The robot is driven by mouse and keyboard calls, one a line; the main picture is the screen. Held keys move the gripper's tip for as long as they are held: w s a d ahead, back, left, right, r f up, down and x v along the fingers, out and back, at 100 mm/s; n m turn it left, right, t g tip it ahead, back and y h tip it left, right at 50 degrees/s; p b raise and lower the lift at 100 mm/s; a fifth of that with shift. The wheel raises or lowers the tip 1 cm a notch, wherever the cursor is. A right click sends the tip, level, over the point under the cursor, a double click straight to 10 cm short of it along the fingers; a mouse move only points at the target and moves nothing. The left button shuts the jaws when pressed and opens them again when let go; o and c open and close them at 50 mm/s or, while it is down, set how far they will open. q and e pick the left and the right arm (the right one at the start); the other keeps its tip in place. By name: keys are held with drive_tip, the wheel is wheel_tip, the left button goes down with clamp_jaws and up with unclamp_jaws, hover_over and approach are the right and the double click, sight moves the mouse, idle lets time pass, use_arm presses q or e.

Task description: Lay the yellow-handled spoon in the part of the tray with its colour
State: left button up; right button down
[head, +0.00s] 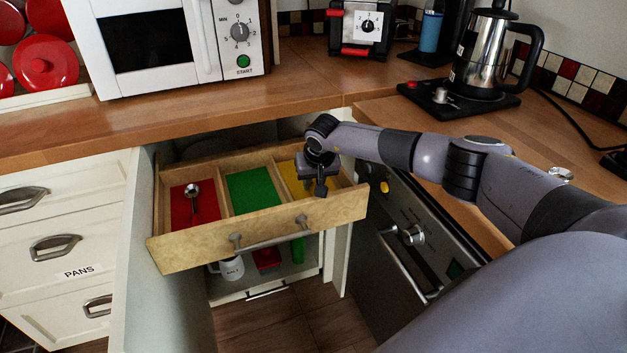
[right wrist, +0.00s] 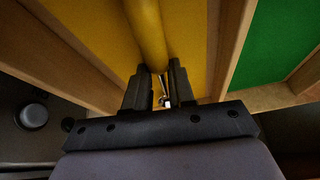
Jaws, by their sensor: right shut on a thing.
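The wooden tray (head: 165,215) is an open drawer with a red part (head: 180,205), a green part (head: 252,188) and a yellow part (head: 290,174). My right gripper (head: 318,188) is at the yellow part, the right one in the head view. In the right wrist view it is shut on the yellow-handled spoon (right wrist: 148,35). The yellow handle runs over the yellow floor between the wooden dividers; I cannot tell whether it touches the floor. Most of this spoon is hidden in the head view. My left gripper is not in view.
Another spoon (head: 192,190) lies in the red part; the green part is empty. A white mug (head: 231,267) stands on the shelf below. A microwave (head: 165,45) and a kettle (head: 487,50) stand on the counter. The oven front (head: 400,230) is close on the right.

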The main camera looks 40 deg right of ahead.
drive_tip(key=shift+c, duration=1.6)
unclamp_jaws()
